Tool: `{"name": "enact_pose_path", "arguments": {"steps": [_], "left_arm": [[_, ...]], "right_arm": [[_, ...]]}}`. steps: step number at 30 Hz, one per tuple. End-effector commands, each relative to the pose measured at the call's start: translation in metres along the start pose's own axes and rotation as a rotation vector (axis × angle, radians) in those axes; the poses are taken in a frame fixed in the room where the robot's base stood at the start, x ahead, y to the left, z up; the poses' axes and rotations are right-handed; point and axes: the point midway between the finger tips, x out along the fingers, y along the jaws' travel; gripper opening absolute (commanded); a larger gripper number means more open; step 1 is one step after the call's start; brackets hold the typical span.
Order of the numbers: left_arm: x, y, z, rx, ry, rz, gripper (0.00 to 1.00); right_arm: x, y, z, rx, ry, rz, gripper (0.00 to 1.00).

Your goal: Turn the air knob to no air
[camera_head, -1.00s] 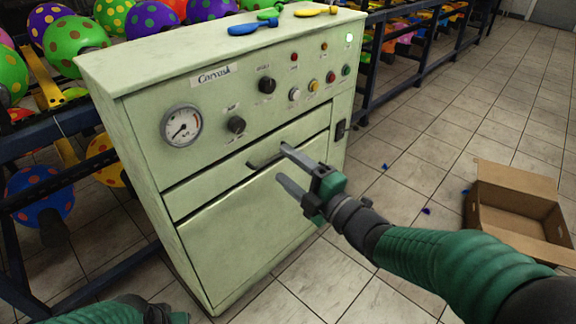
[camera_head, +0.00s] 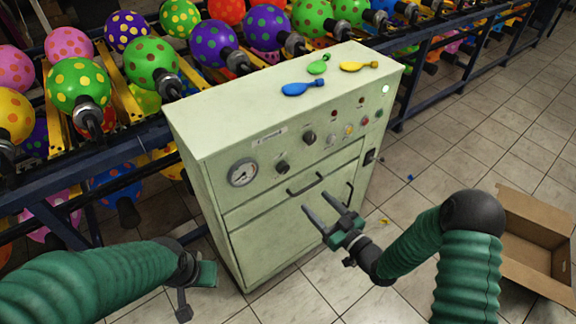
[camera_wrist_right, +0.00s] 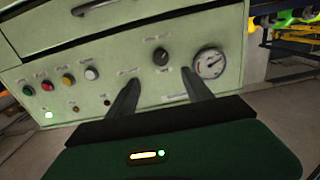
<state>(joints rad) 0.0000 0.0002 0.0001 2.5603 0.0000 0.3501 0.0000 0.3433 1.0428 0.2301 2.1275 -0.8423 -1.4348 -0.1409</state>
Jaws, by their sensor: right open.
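The pale green cabinet (camera_head: 240,205) carries a round gauge (camera_head: 243,172) and two black knobs, a lower left knob (camera_head: 282,167) and an upper right knob (camera_head: 309,138). Their labels are too small to read, so I cannot tell which is the air knob. My right gripper (camera_head: 316,202) is open and empty in front of the lower door, apart from both knobs. In the right wrist view, one knob (camera_wrist_right: 161,56) and the gauge (camera_wrist_right: 209,63) show beyond the open fingers; the other knob seems hidden by a finger. My left gripper (camera_head: 192,280) is low at the cabinet's left side, its jaws unclear.
Blue (camera_head: 302,88), green (camera_head: 318,64) and yellow (camera_head: 359,66) flat balloons lie on the cabinet top. A drawer handle (camera_head: 305,185) juts from the front. Racks of dotted balloons stand behind. An open cardboard box (camera_head: 535,235) is on the floor at the right.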

Motion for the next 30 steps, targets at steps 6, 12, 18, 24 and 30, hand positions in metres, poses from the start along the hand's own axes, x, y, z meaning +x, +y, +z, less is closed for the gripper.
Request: {"name": "enact_pose_path", "arguments": {"steps": [6, 12, 18, 24, 30], "left_arm": [[0.0, 0.0, 0.0, 0.0, 0.0, 0.0, 0.36], [0.0, 0.0, 0.0, 0.0, 0.001, 0.0, 0.36], [0.0, 0.0, 0.0, 0.0, 0.001, 0.0, 0.36], [0.0, 0.0, 0.0, 0.0, 0.001, 0.0, 0.36], [0.0, 0.0, 0.0, 0.0, 0.001, 0.0, 0.36]], "right_arm": [[0.056, -0.001, 0.0, -0.003, 0.003, -0.003, 0.59], [0.108, -0.001, 0.0, -0.005, 0.002, -0.002, 0.59], [0.142, -0.001, 0.0, -0.003, 0.001, -0.001, 0.59], [0.15, -0.001, -0.001, -0.004, 0.0, 0.0, 0.59], [0.149, -0.001, -0.001, -0.004, 0.0, 0.0, 0.52]]}}
